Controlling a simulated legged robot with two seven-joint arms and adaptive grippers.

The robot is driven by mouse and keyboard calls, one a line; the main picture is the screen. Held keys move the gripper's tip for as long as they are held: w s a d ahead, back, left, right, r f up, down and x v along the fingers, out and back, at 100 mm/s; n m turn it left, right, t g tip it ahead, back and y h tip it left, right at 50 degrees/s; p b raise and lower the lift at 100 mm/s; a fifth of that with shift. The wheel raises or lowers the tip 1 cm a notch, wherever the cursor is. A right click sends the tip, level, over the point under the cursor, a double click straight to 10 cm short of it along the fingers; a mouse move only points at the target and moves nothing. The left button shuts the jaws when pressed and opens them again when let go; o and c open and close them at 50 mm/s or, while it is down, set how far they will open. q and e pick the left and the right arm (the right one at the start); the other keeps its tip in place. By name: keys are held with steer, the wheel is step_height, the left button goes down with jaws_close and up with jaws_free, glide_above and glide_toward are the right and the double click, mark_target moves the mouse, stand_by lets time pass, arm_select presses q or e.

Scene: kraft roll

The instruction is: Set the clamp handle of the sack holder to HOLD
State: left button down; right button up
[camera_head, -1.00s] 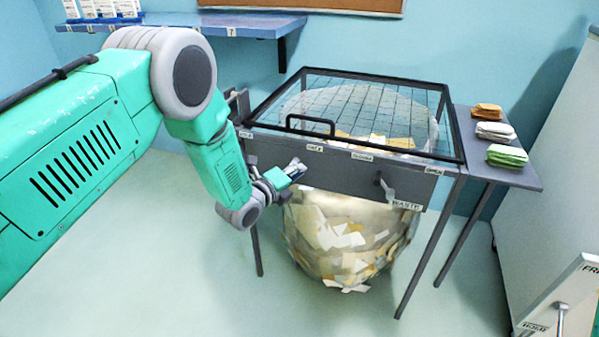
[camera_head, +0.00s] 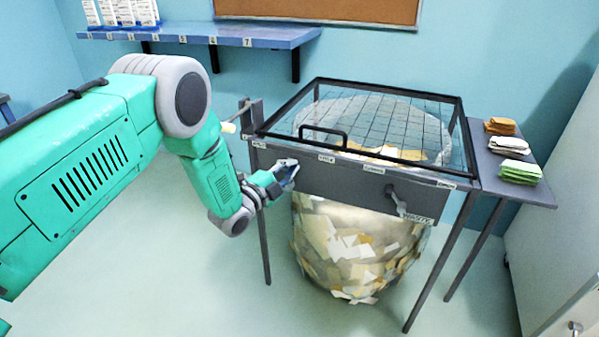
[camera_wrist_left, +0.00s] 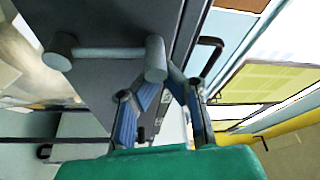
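The sack holder is a dark grey table frame (camera_head: 365,190) with a wire-mesh lid and a sack full of paper scraps below. A short grey lever (camera_head: 398,201) on the right part of its front panel slants downward; it appears to be the clamp handle. Small labels run along the panel's upper edge, too small to read surely. My left gripper (camera_head: 287,172) is by the panel's left part, left of the lever, its fingers apart. In the left wrist view a grey bar with round ends (camera_wrist_left: 108,52) shows by the fingertips (camera_wrist_left: 163,80); contact is unclear. My right gripper is out of view.
A black lid handle (camera_head: 322,134) stands above the panel's left half. A side shelf (camera_head: 530,192) at right holds stacked bags. A blue wall shelf (camera_head: 225,36) is behind. A light cabinet stands at far right.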

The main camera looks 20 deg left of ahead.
mark_target(279, 157)
arm_select(q)
steer(key=a+n, duration=0.1)
steer(key=n, duration=0.1)
steer(key=a+n+t, duration=0.1)
steer(key=a+n, duration=0.1)
steer(key=shift+f+y+b, duration=0.15)
steer(key=shift+y+b, duration=0.15)
steer(key=shift+b, duration=0.05)
steer(key=n, duration=0.1)
steer(key=a+n+t, duration=0.1)
steer(key=n+y, duration=0.1)
steer(key=shift+w+a+f+n, duration=0.1)
steer(key=shift+a+f+n, duration=0.2)
steer(key=shift+a, duration=0.1)
steer(key=shift+a+f+b, duration=0.1)
steer(key=shift+a+b, duration=0.25)
steer(key=shift+a, duration=0.15)
